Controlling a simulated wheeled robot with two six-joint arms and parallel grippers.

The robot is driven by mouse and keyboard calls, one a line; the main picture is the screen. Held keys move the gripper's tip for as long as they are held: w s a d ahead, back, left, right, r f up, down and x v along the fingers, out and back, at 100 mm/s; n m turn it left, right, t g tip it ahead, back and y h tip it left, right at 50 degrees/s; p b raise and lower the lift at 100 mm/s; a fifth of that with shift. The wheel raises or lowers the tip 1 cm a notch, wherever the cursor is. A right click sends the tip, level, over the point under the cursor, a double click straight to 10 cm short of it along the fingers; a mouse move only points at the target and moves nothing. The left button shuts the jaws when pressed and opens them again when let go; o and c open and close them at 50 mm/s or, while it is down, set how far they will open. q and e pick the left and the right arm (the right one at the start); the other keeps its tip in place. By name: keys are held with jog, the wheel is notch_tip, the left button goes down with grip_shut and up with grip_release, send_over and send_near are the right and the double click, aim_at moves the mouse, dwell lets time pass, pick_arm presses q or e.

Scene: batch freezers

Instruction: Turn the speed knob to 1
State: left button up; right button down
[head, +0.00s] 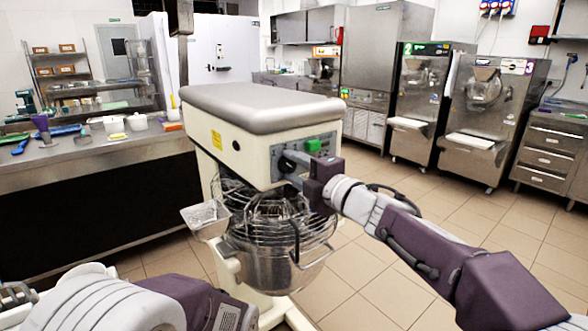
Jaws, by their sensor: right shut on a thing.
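A cream stand mixer (205,125) with a grey top cover stands in the middle of the head view. Its control panel (328,140) is on the side facing right and carries a green switch (314,145). My right gripper (288,165) is at the lower left of this panel, below and left of the green switch. It is shut on the speed knob, which the fingers hide, so its setting cannot be read.
The mixer's wire guard (262,205) and steel bowl (275,270) are below the panel, close under my right gripper. A steel counter (90,150) with tubs and tools is on the left. Batch freezers (490,110) stand at the back right. The tiled floor between is clear.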

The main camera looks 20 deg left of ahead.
jog(key=shift+f, duration=0.1)
jog(key=c, duration=1)
grip_release()
jog(key=shift+c, duration=0.2)
jog(key=v, duration=0.9)
jog(key=shift+d, duration=0.1)
